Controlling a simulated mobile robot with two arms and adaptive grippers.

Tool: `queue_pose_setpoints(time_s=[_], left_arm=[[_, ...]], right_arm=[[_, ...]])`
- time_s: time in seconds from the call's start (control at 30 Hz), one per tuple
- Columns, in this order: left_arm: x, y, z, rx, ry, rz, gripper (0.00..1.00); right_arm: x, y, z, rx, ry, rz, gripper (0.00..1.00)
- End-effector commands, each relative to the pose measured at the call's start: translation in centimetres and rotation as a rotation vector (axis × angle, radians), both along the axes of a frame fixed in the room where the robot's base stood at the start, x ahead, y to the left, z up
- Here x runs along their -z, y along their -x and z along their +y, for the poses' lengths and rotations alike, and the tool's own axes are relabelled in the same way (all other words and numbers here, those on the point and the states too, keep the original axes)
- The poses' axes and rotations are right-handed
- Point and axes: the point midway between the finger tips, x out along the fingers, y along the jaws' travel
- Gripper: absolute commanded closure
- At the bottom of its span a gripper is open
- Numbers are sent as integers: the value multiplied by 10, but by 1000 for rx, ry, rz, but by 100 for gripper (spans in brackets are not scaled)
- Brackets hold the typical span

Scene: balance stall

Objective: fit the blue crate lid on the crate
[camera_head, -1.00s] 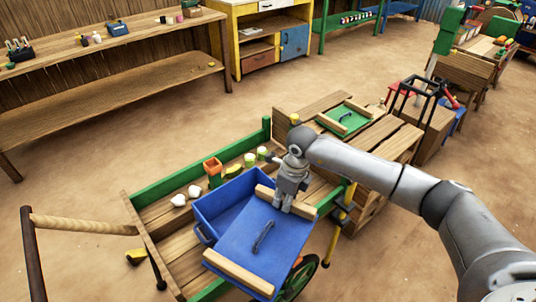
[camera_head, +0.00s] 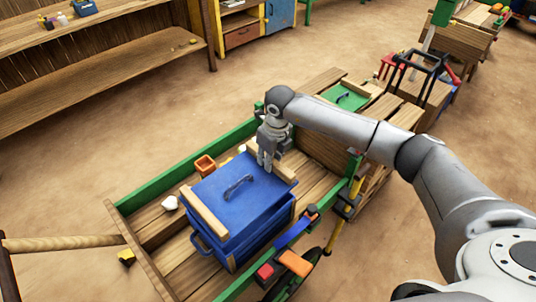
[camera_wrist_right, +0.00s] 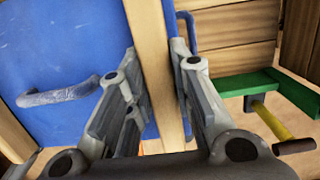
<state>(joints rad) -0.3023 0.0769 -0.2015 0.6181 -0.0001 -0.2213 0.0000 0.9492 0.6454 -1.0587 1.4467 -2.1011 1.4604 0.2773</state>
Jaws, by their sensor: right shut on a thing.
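I cannot tell whether the lid is fully seated on the rim, and the crate's inside is hidden. My right gripper (camera_head: 267,162) is shut on the lid's far batten (camera_head: 284,172). In the right wrist view the fingers (camera_wrist_right: 152,62) close on both sides of that batten (camera_wrist_right: 150,28), with the lid (camera_wrist_right: 60,45) to the left. My left gripper is not in view.
The cart's green side rail (camera_head: 152,188) runs along the left. An orange pot (camera_head: 205,165) and a white lump (camera_head: 170,203) stand beside the crate. Blue, red and orange (camera_head: 296,263) pieces show at the cart's right side. A green lid (camera_head: 345,96) lies on wooden crates behind.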

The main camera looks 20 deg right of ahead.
Motion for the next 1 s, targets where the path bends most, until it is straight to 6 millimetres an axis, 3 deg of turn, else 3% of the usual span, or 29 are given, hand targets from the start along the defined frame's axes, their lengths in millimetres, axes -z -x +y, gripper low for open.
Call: queue_pose_setpoints(time_s=[0.1, 0.2, 0.6, 1.0], left_arm=[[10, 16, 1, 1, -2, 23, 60], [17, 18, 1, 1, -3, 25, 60], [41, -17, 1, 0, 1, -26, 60], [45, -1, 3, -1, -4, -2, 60]], right_arm=[[13, 0, 0, 0, -1, -1, 100], [23, 0, 1, 0, -2, 0, 100], [60, 0, 0, 0, -1, -1, 100], [65, 0, 0, 0, -1, -1, 100]])
